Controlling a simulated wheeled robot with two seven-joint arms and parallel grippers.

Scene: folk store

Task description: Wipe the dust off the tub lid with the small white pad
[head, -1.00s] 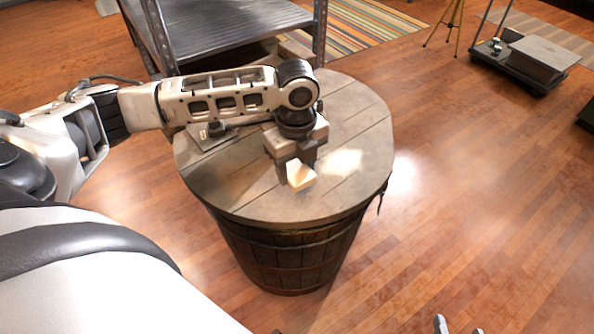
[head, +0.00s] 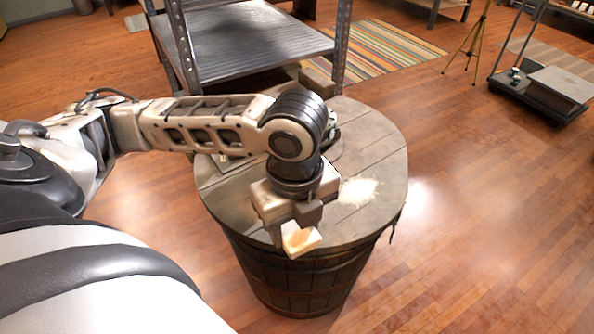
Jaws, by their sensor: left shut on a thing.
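The tub lid (head: 385,150) is a round grey-brown plank top on a dark wooden tub (head: 300,285). A pale, ragged patch of dust (head: 358,190) lies on its right half. My left gripper (head: 297,222) comes in from the left, points down and is shut on the small white pad (head: 301,239). The pad shows a tan face and appears in front of the lid's near edge, left of and nearer than the dust. It looks clear of the lid, but the exact gap cannot be told. My arm hides part of the lid's middle. My right gripper is not in view.
A flat item (head: 227,163) lies on the lid's left, partly behind my arm. A metal shelf unit (head: 245,45) stands close behind the tub. A low trolley (head: 545,95) and a tripod (head: 470,40) stand at the back right. The floor to the right is open.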

